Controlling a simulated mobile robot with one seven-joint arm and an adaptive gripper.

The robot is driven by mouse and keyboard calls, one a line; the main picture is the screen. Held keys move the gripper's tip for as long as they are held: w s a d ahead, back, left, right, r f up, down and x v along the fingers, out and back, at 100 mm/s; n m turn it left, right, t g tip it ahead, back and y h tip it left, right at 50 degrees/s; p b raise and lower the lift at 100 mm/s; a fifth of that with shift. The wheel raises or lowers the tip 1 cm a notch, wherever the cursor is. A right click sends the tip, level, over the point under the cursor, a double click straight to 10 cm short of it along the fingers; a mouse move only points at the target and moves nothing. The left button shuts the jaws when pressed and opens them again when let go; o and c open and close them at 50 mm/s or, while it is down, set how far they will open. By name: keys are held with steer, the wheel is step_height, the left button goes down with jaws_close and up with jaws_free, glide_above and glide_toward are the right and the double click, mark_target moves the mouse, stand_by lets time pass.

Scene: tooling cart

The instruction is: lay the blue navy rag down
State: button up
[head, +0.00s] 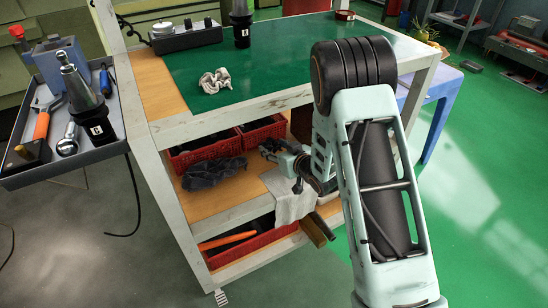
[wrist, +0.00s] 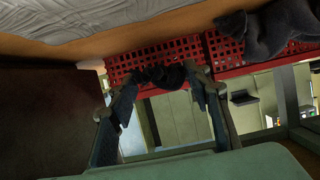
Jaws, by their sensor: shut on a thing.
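My gripper (wrist: 165,75) is shut on a small, crumpled, very dark cloth (wrist: 166,77), which looks like the blue navy rag. Its colour is hard to make out in the shade. In the head view my gripper (head: 272,150) is at the cart's middle shelf (head: 262,182), near the red baskets. Most of the held cloth is hidden there. The wrist view is turned over, with the wooden shelf (wrist: 60,50) along its top. The held cloth appears in front of a red basket (wrist: 190,52); I cannot tell whether it touches the shelf.
A dark grey rag (head: 213,172) lies left of my gripper, also in the wrist view (wrist: 265,32). A pale cloth (head: 294,202) hangs over the shelf's front edge. Red baskets (head: 205,151) stand behind. The green top (head: 280,62) is above; a cart post (head: 160,180) is left.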

steer(key=shift+w+a+f+b, duration=0.15)
steer(key=shift+f+b, duration=0.15)
steer(key=shift+f, duration=0.6)
steer(key=shift+w+d+f+b, duration=0.1)
steer(key=shift+f+b, duration=0.15)
steer(key=shift+f, duration=0.65)
steer(key=shift+f, duration=0.2)
steer(key=o, duration=1.3)
steer(key=shift+c, duration=0.2)
steer(key=shift+r, duration=0.2)
steer(key=p+v, duration=0.3)
steer(key=v, duration=0.9)
